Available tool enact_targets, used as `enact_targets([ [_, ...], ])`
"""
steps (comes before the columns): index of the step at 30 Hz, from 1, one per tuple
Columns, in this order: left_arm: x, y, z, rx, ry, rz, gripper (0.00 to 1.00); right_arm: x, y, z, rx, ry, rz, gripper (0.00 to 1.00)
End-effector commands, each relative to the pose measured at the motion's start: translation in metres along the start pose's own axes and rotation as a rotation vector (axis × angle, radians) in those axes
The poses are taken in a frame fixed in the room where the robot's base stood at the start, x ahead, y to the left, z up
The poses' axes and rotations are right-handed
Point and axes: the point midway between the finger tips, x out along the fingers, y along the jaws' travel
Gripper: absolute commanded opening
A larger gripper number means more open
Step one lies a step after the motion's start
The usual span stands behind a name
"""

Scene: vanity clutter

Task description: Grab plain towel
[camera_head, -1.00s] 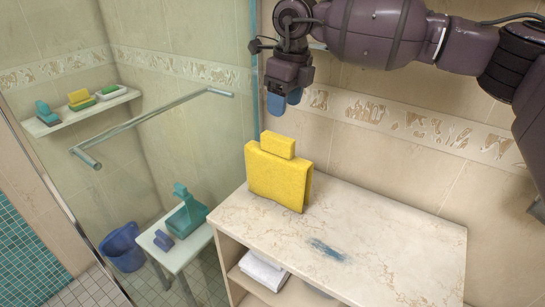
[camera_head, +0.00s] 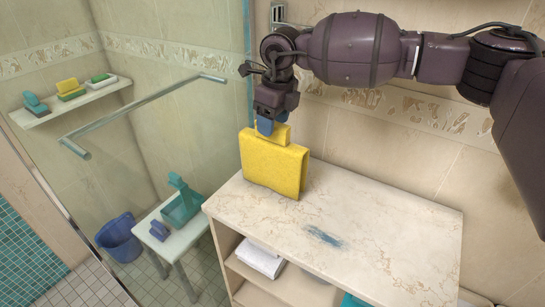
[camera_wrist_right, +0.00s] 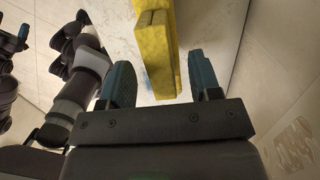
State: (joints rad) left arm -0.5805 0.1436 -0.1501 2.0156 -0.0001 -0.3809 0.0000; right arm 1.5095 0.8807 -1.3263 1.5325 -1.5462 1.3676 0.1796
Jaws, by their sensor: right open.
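A plain yellow folded towel (camera_head: 272,167) stands upright at the left end of the marble counter, with a smaller yellow block-like part (camera_head: 276,134) at its top. My right gripper (camera_head: 266,126) points down at this top part, its blue fingertips partly overlapping it. In the right wrist view, the open fingers (camera_wrist_right: 160,84) are on either side of the yellow top part (camera_wrist_right: 155,58), with gaps on both sides. A folded white towel (camera_head: 261,259) lies on the shelf inside the counter.
The marble counter (camera_head: 380,230) has a blue smear (camera_head: 324,237) and is otherwise clear to the right.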

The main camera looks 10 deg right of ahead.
Motion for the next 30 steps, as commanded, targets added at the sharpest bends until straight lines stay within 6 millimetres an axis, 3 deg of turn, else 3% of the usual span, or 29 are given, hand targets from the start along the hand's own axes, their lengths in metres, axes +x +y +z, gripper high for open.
enact_targets([
  [5,0.0,0.0,0.002,0.0,-0.003,0.0,0.77,0.018,0.001,0.0,0.0,0.001,0.003,0.57],
  [30,-0.003,-0.001,0.001,0.0,-0.004,-0.001,0.77,0.022,0.0,-0.001,0.0,0.0,0.001,0.57],
])
